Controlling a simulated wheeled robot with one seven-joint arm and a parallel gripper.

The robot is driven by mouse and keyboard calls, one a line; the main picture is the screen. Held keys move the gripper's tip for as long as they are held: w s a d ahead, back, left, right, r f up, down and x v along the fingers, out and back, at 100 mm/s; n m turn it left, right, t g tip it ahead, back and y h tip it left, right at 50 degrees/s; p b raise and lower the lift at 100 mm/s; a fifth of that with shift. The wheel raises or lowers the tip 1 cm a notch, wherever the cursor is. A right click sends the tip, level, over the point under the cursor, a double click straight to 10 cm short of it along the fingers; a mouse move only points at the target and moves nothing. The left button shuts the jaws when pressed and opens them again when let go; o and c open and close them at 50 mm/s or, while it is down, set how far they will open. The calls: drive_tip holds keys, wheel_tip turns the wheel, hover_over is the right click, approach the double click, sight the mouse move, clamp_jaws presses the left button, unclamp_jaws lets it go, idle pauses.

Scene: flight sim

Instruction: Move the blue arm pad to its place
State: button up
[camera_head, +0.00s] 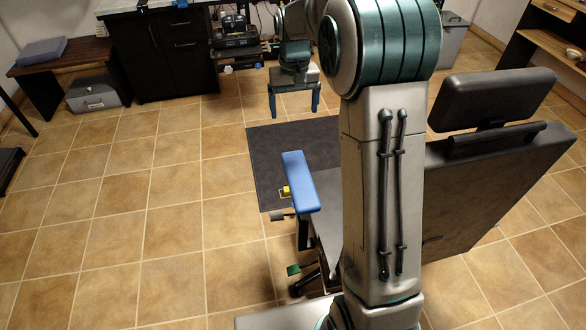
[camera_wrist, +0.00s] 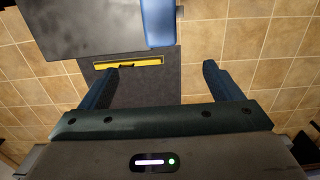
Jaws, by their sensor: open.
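The blue arm pad (camera_head: 300,181) sits at the left side of a dark reclined chair (camera_head: 490,190). It is long with rounded ends. In the wrist view the blue pad (camera_wrist: 158,22) shows at the top, partly cut off by the frame edge, beside a dark grey panel. My gripper (camera_head: 294,114) is open, with its two blue fingers pointing down, beyond the pad in the head view. The fingers also show in the wrist view (camera_wrist: 161,67), apart from the pad, with nothing held between them.
A dark mat (camera_head: 275,148) lies on the tiled floor. A small yellow part (camera_head: 285,191) is beside the pad, and a yellow bar (camera_wrist: 128,62) shows near the left finger. A black cabinet (camera_head: 160,55) and a grey box (camera_head: 94,94) stand at the back.

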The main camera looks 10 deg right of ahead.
drive_tip(key=b, duration=0.4)
approach(294, 158)
wheel_tip(294, 158, down, 10)
drive_tip(key=shift+r+b, duration=0.2)
drive_tip(key=shift+b, duration=1)
drive_tip(key=shift+c, duration=0.3)
drive_tip(key=c, duration=1.3)
wheel_tip(294, 158, down, 6)
drive_tip(key=shift+f+b, duration=0.25)
drive_tip(key=shift+b, duration=0.9)
drive_tip(key=shift+c, duration=0.2)
drive_tip(key=o, duration=1)
drive_tip(key=shift+s, duration=0.1)
drive_tip(key=o, duration=0.4)
